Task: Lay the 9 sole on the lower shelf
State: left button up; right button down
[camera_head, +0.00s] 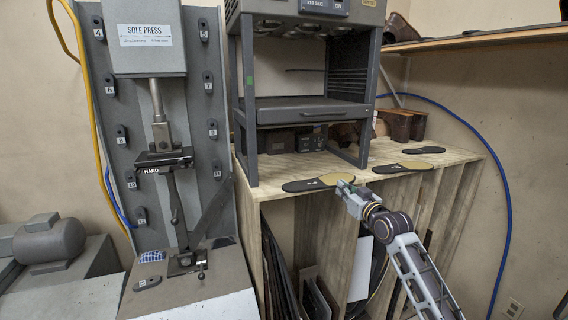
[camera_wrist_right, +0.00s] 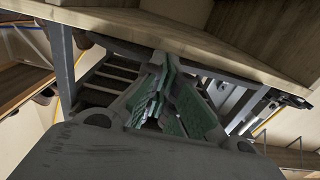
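A dark sole with a tan end (camera_head: 318,182) lies flat near the front edge of the wooden bench. My right gripper (camera_head: 347,187) is at its tan right end, at the bench edge. In the right wrist view the green-padded fingers (camera_wrist_right: 163,62) come close together near a wooden edge. I cannot tell whether they touch or hold the sole. Two similar soles lie further right, a nearer one (camera_head: 402,167) and a farther one (camera_head: 423,150). I cannot read a 9 on any sole. A small tag marked 9 (camera_head: 213,128) is on the grey press board. My left gripper is not in view.
A grey metal rack (camera_head: 310,113) with a shelf stands on the bench. Upright wooden dividers (camera_head: 430,215) fill the space beneath the bench. The sole press (camera_head: 150,60) stands at left. A wooden wall shelf (camera_head: 480,40) is at upper right. A blue hose (camera_head: 508,200) runs down the wall.

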jog(key=shift+x, duration=2)
